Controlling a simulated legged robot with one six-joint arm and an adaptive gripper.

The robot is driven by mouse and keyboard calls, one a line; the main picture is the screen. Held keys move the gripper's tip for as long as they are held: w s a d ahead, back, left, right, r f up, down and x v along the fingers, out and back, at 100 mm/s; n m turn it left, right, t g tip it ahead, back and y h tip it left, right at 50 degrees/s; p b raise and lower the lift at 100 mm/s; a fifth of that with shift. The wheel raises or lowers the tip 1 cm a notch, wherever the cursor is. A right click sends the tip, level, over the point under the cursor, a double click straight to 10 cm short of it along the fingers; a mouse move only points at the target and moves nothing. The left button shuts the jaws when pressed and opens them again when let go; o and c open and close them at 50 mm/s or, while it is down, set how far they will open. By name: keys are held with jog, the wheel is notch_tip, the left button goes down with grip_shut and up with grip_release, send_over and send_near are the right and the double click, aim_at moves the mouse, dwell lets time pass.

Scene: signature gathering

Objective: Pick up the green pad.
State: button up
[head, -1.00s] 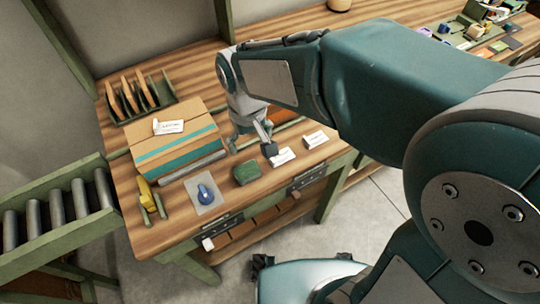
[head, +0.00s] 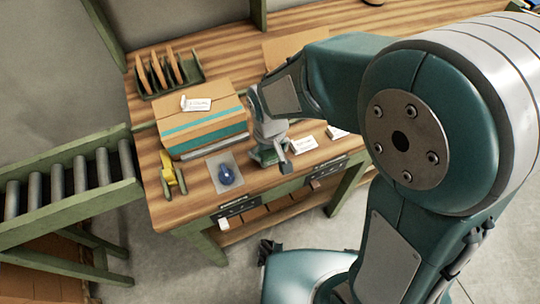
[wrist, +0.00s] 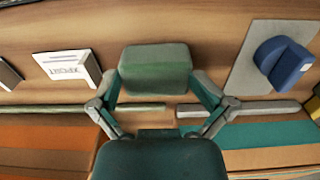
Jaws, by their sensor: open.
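The green pad (wrist: 155,68) is a dark green block with rounded edges, lying on the wooden bench. In the wrist view it shows at the upper middle. My gripper (wrist: 158,84) is open, with one finger at the pad's left side and the other at its right side. I cannot tell whether the fingers touch it or how high they are above the bench. In the head view my gripper (head: 278,156) is over the pad's place and hides most of it; a green part of the pad (head: 257,158) shows beside it.
A blue object (head: 226,175) lies on a grey sheet to the left. A cardboard box (head: 202,142) with a teal stripe stands behind it. A yellow item (head: 168,170) is at the bench's left end. White cards (head: 303,143) lie to the right. A roller conveyor (head: 60,187) adjoins at left.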

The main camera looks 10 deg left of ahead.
aim_at(267, 156)
jog(key=shift+s+d+f, duration=0.25)
jog(key=shift+f, duration=0.3)
jog(key=shift+a, duration=0.1)
jog(key=c, duration=0.7)
jog(key=shift+w+r, duration=0.1)
jog(key=shift+r, duration=0.2)
jog(key=r, duration=0.3)
jog(key=shift+s+a+r, duration=0.2)
jog(key=shift+a, duration=0.2)
grip_shut()
jog(key=s+r, duration=0.9)
jog(key=s, duration=0.4)
jog(key=shift+d, duration=0.35)
jog(key=shift+s, duration=0.1)
